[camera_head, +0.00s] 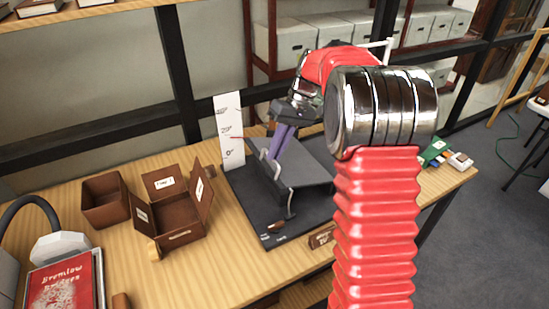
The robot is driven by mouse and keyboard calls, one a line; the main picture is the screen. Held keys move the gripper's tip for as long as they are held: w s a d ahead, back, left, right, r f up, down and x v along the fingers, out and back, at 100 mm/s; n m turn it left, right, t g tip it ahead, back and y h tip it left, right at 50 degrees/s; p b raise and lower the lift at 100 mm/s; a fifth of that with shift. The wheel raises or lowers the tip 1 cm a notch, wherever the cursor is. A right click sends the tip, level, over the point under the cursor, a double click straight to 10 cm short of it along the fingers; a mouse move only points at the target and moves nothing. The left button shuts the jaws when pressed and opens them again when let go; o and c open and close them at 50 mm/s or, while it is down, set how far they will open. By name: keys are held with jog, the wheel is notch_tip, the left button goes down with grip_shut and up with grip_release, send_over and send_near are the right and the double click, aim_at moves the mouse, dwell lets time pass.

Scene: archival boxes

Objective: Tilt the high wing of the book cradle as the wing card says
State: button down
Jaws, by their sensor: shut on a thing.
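The dark grey book cradle (305,171) stands on its base on the wooden table, partly hidden behind my arm. A white upright angle card (229,132) stands at its left, with a 0 mark low and two higher marks. A thin red pointer (238,137) lies across the card near the middle mark.
An open brown box (178,222) and a plain brown box (106,199) stand left of the cradle. A red book (65,285) lies at the front left. A dark metal frame (179,70) stands behind the table. Small items (435,150) lie at the right end.

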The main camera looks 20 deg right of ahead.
jog(key=shift+d+r, duration=0.15)
jog(key=shift+d, duration=0.3)
jog(key=c, duration=2)
grip_release()
jog(key=shift+o, duration=0.5)
jog(key=shift+r, duration=0.1)
jog(key=s+v, duration=0.1)
jog(key=v, duration=1.2)
jog(key=shift+w+r, duration=0.25)
jog(key=shift+w, duration=0.2)
jog(key=shift+w+d, duration=0.1)
